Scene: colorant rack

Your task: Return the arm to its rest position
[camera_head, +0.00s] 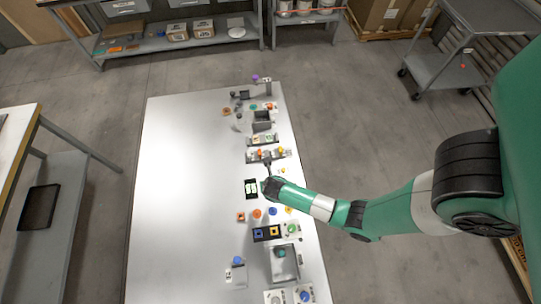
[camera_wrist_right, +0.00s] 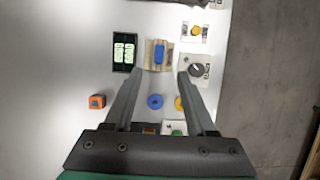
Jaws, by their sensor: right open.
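My right arm comes in from the right in the head view, and its gripper (camera_head: 268,166) is over the row of items along the right side of the white table (camera_head: 180,180). In the right wrist view the gripper (camera_wrist_right: 160,74) is open, with its two fingers apart and nothing held between them. A tan block with a blue top (camera_wrist_right: 160,54) lies just ahead of and between the fingertips. A blue round piece (camera_wrist_right: 155,101) shows between the fingers, nearer the palm. My left gripper is not in view.
A black holder with pale green cells (camera_wrist_right: 124,52) is left of the fingertips, and a grey knob on a white plate (camera_wrist_right: 196,69) is close to the right finger. An orange block (camera_wrist_right: 97,101) sits further left. The table's left half is clear. A grey cart (camera_head: 470,55) stands at upper right.

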